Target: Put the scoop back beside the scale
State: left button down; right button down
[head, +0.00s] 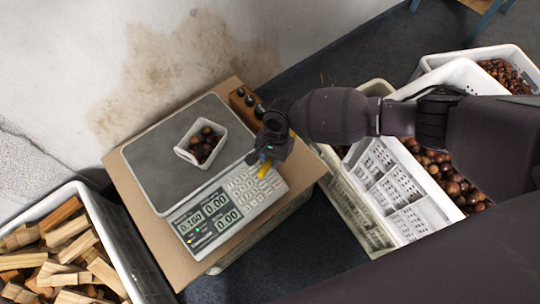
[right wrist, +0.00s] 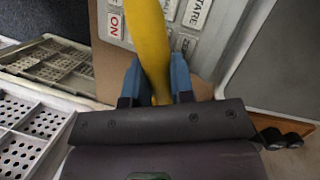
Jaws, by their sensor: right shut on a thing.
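My right gripper (head: 268,158) is over the right edge of the scale, by its keypad. In the right wrist view its blue fingers (right wrist: 157,82) are shut on the yellow handle of the scoop (right wrist: 150,35). Only a bit of the yellow scoop (head: 264,169) shows in the head view, just above the keys; the rest is hidden or out of frame. I cannot tell whether it touches the scale. The scale (head: 158,165) stands on a brown board (head: 125,170), with a white tub (head: 187,156) of chestnuts on its dark plate. My left gripper is not in view.
A wooden block with dark knobs (head: 246,102) stands at the scale's upper right corner. A crate of firewood (head: 100,222) is at lower left. White crates (head: 405,215) with chestnuts are at right. A stained wall (head: 60,70) rises behind. A narrow strip of board is bare.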

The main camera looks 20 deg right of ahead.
jog(key=shift+w+r, duration=0.1)
jog(key=shift+r, duration=0.05)
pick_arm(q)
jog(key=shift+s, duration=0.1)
pick_arm(e)
jog(key=shift+f, duration=0.6)
jog(key=c, duration=1.3)
grip_release()
jog(key=shift+s+f, duration=0.1)
jog(key=shift+s, duration=0.15)
pick_arm(q)
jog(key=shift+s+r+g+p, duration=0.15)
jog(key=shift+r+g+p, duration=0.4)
jog(key=shift+p, duration=2.05)
pick_arm(e)
jog(key=shift+o, duration=0.2)
jog(key=v, duration=1.3)
jog(key=shift+r, duration=0.25)
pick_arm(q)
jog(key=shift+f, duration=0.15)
pick_arm(e)
jog(key=shift+a, duration=0.1)
